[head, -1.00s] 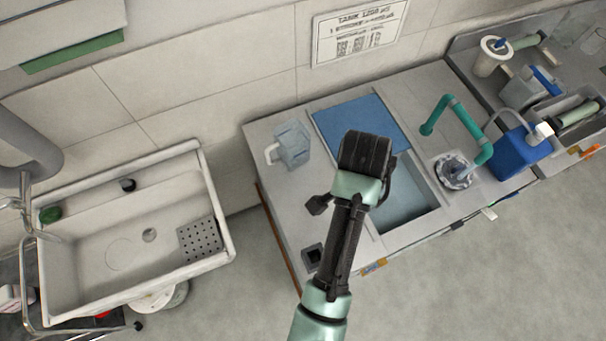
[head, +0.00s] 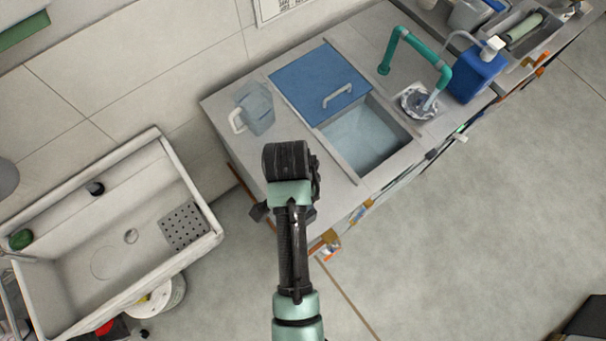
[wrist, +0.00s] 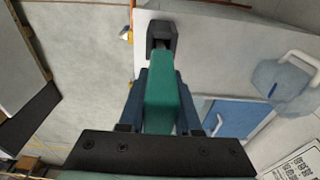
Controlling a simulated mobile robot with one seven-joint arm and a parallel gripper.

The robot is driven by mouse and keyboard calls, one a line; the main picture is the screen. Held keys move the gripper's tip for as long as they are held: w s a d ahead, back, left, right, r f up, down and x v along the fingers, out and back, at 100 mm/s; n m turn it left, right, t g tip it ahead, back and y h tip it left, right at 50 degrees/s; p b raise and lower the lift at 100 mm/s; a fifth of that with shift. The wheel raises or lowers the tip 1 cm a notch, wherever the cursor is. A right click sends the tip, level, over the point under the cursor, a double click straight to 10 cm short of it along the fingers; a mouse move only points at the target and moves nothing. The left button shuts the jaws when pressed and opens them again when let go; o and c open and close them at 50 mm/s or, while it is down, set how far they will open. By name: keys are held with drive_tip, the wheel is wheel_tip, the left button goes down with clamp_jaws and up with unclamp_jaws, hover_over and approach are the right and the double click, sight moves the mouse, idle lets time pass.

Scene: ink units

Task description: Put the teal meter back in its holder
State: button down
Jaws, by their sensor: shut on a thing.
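My gripper (wrist: 163,82) is shut on the teal meter (wrist: 164,108), with a dark blue finger on each side of it. The meter's far end points at the dark square holder (wrist: 160,29) near the edge of the white counter in the wrist view. The far end overlaps the holder's near side in the picture; I cannot tell whether it touches or enters it. In the head view my arm covers the holder and the meter, and the fingers do not show.
A clear jug (head: 256,108) stands on the counter (head: 222,104) beside the blue lid (head: 309,78) and open basin (head: 366,138). A teal tap (head: 420,48) and blue bottle (head: 476,76) are at the right. A sink (head: 60,200) stands left, across a gap.

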drive_tip(key=shift+f, duration=3.1)
drive_tip(key=c, duration=0.6)
unclamp_jaws()
